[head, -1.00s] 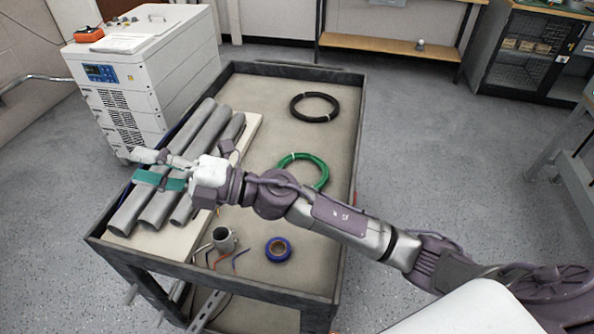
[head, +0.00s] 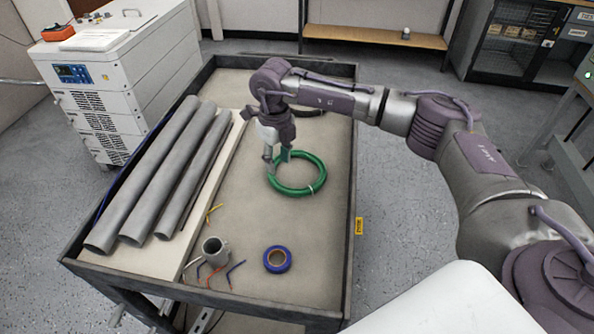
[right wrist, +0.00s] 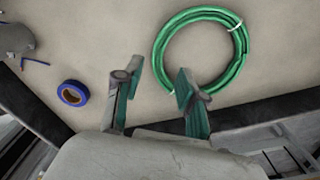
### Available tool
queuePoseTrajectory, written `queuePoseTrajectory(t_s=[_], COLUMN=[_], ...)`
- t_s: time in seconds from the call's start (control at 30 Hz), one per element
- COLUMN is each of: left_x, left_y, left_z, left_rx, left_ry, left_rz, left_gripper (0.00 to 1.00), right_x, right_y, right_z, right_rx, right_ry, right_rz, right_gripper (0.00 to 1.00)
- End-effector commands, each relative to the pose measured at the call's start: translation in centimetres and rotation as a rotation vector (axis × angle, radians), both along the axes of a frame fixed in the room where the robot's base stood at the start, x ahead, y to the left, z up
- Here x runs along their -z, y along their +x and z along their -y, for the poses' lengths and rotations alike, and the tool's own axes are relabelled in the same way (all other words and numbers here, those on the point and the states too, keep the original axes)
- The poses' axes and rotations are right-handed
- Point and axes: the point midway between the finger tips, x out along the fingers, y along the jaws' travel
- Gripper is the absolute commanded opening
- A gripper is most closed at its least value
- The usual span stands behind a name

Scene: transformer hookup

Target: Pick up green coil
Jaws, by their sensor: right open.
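The green coil (head: 311,188) lies flat on the cart's top, right of the grey pipes. It also shows at the top of the right wrist view (right wrist: 238,62), with white ties around it. My right gripper (head: 276,160) points down at the coil's far left edge in the head view. In the right wrist view my right gripper (right wrist: 157,88) is open with nothing between its fingers. One finger overlaps the coil's near edge in that view; I cannot tell whether it touches. My left gripper is not in view.
Grey pipes (head: 150,170) lie on a board at the cart's left. A grey mug (head: 215,251), blue tape (head: 277,260) and several small coloured pieces sit near the front. A black coil (head: 312,112) is partly hidden behind my arm. The cart has a raised dark rim (head: 345,220).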

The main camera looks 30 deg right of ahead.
Motion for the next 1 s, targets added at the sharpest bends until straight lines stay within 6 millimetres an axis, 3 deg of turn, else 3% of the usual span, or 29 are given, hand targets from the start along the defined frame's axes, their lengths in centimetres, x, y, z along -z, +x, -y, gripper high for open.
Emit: queuePoseTrajectory(t_s=[0.1, 0.37, 0.63, 0.97, 1.0], left_x=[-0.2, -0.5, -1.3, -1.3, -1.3], left_y=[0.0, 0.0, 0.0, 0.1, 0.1], left_z=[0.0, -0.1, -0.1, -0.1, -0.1], left_rx=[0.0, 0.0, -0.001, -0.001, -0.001], left_ry=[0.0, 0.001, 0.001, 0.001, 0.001], left_rz=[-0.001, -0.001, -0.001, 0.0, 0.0], left_gripper=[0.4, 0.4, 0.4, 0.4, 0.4], right_x=[2.0, 4.0, 7.9, 8.6, 8.6], right_y=[0.0, -0.1, -0.3, -0.2, -0.2], right_z=[-0.1, 0.0, 0.3, 0.3, 0.3], right_rx=[0.0, -0.002, -0.001, -0.003, -0.003], right_ry=[0.002, 0.002, 0.002, 0.005, 0.005], right_rz=[-0.002, -0.002, -0.002, 0.001, 0.001], right_gripper=[0.4, 0.4, 0.4, 0.4, 0.34])
